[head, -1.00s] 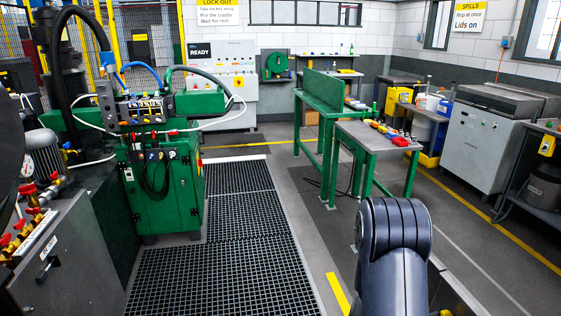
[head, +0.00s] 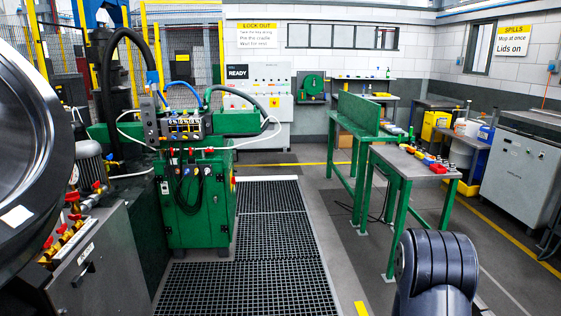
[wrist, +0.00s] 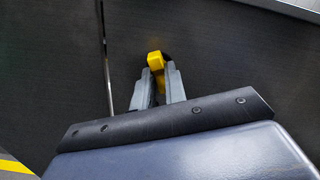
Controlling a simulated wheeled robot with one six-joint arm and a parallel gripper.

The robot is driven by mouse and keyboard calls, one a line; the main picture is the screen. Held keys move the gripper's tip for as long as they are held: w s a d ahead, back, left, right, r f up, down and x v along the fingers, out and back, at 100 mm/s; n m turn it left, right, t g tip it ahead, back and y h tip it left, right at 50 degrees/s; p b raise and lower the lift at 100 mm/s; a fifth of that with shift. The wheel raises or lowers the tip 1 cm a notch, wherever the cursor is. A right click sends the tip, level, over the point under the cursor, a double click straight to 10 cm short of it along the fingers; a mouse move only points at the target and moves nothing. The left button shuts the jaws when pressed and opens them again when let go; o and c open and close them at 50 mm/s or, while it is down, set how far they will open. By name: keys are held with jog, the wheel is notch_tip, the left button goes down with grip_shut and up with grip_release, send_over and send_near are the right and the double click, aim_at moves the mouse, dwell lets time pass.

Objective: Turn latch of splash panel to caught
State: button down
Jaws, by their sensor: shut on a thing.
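In the wrist view my gripper (wrist: 159,88) is shut on a small yellow latch (wrist: 156,61). The latch sits against a dark flat panel (wrist: 215,55), just right of a narrow vertical seam. Its upper end stands out past my fingertips, and its lower part is hidden between the fingers. A dark round spot shows beside its top. I cannot tell whether the latch is turned to caught. In the head view neither the latch nor my gripper shows.
A green machine cabinet (head: 193,200) stands at the left behind a floor grating (head: 270,240). A green-legged table (head: 418,164) with small coloured items stands at the right. A grey metal cabinet with valves (head: 95,262) is near at the left.

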jog(key=shift+r+n+p, duration=0.15)
jog(key=shift+n+p, duration=0.8)
jog(key=shift+n, duration=0.05)
jog(key=shift+n+p, duration=0.8)
jog(key=shift+n, duration=0.5)
